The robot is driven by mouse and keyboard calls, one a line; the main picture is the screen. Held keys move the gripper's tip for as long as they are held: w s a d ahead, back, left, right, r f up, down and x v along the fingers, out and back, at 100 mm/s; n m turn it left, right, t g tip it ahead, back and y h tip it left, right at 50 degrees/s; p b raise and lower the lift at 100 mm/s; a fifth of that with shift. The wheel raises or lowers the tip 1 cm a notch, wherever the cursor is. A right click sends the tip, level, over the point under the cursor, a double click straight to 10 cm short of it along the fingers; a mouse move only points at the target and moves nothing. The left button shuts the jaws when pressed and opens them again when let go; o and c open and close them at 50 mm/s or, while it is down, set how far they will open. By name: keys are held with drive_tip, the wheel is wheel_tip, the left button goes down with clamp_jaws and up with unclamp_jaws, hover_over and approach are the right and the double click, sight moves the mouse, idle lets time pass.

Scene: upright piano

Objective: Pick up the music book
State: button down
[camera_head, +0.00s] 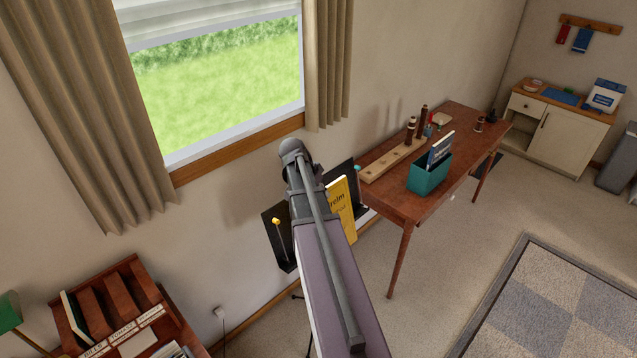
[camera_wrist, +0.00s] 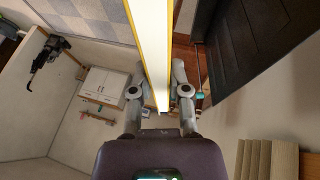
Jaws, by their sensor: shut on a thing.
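The music book is yellow with dark lettering on its cover (camera_head: 341,205). In the head view it stands upright in front of a black music stand (camera_head: 278,238), partly hidden by my arm. In the wrist view its pale page edge (camera_wrist: 150,45) runs between my two fingers. My gripper (camera_wrist: 160,92) is shut on the book, one finger on each side. In the head view my arm hides the gripper. The black panel (camera_wrist: 258,50) in the wrist view lies to the right of the book with a visible gap; whether the book's lower edge touches the stand is hidden.
A wooden desk (camera_head: 460,150) with a teal holder (camera_head: 428,176) and a wooden block rack stands to the right. A wooden letter sorter (camera_head: 120,300) is at the lower left. The wall and window are close behind the stand. Carpet at the right is clear.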

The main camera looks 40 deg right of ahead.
drive_tip(key=shift+s+a, duration=0.35)
drive_tip(key=shift+s, duration=0.45)
